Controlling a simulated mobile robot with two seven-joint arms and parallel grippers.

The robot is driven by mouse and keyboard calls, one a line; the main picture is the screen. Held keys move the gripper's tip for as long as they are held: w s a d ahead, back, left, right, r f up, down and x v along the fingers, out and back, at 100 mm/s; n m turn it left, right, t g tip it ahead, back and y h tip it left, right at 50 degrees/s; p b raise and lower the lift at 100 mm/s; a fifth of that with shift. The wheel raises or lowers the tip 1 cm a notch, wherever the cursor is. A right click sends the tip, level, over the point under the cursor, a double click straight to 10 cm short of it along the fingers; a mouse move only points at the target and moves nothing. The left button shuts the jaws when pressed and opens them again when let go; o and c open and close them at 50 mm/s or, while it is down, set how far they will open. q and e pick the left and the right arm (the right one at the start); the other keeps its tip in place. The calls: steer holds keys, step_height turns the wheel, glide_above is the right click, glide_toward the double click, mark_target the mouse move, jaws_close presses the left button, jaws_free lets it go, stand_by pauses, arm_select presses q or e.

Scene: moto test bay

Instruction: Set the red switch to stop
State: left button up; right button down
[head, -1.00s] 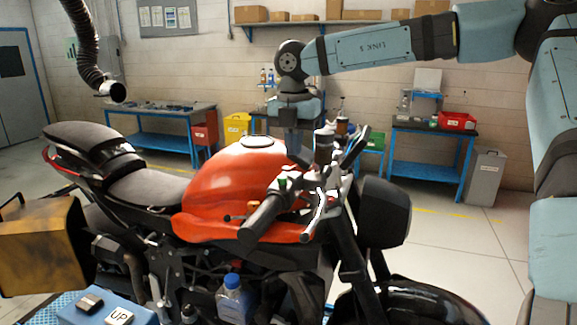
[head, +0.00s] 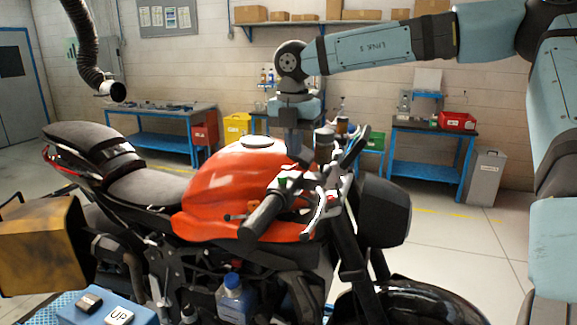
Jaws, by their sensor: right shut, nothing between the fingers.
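The motorcycle with an orange-red tank (head: 235,190) stands across the middle, its front wheel to the right. Its near handlebar grip (head: 262,216) points toward me, with switch housings and levers beyond it. A small red spot (head: 334,198) shows among the handlebar parts. I cannot tell whether it is the red switch, and no switch position can be read. My right gripper (head: 294,146) points straight down behind the tank and left of the dark upright cylinder on the handlebar. It is shut and empty, its lowest part hidden or too small to make out. My left gripper is out of view.
A blue box with an "UP" button (head: 118,316) is at the lower left, near an orange-brown case (head: 42,245). A black hose (head: 88,50) hangs at the upper left. Blue workbenches (head: 427,170) stand along the back wall.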

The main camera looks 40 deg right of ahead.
mark_target(294, 165)
steer(key=shift+f+b, duration=1.15)
steer(key=shift+f, duration=0.15)
stand_by(0.4)
steer(key=shift+r, duration=0.1)
steer(key=shift+r+p, duration=1.45)
steer(key=shift+r, duration=2)
steer(key=shift+f, duration=0.1)
